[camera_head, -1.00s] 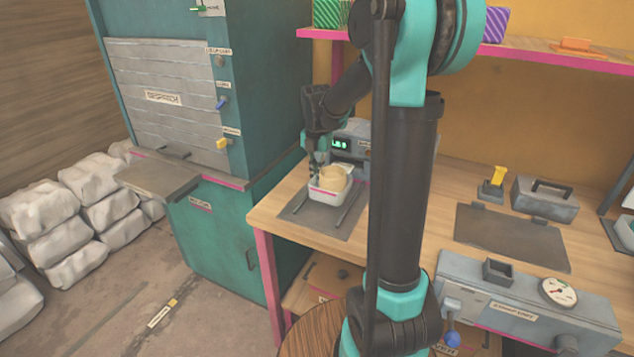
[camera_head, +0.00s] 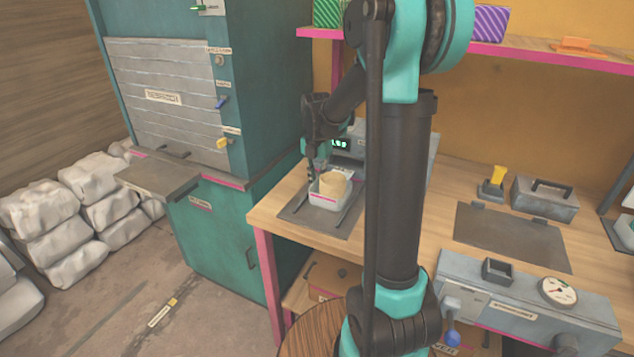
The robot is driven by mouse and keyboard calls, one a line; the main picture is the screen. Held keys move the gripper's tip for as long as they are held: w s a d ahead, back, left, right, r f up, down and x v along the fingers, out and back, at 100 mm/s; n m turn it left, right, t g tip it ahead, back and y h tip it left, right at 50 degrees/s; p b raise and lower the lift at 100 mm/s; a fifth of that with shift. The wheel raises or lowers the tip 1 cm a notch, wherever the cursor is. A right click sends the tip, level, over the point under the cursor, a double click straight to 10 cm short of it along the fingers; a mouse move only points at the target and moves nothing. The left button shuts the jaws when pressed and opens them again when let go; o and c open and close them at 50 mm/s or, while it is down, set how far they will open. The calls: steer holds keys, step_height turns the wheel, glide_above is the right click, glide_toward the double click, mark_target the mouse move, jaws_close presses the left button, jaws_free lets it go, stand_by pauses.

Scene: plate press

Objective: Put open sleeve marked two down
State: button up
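My gripper (camera_head: 316,168) is over the left edge of a white open container (camera_head: 326,200) on the bench; its fingers are too small and partly hidden to tell if they are open or shut. A tan round piece (camera_head: 333,184) sits in the container. The container stands on a dark grey mat (camera_head: 298,210) in front of a grey device (camera_head: 357,146) with a green display. My arm hides part of that device. I cannot make out any sleeve marked two.
A teal cabinet (camera_head: 215,232) with a grey slatted shutter (camera_head: 165,98) stands at left, with a small shelf (camera_head: 150,176) jutting out. A gauge unit (camera_head: 525,305), a dark plate (camera_head: 512,238) and a grey handled box (camera_head: 545,198) are at right. A shelf (camera_head: 560,58) hangs above.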

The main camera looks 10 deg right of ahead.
step_height(320, 180, up, 12)
steer(key=shift+r, duration=0.15)
stand_by(0.4)
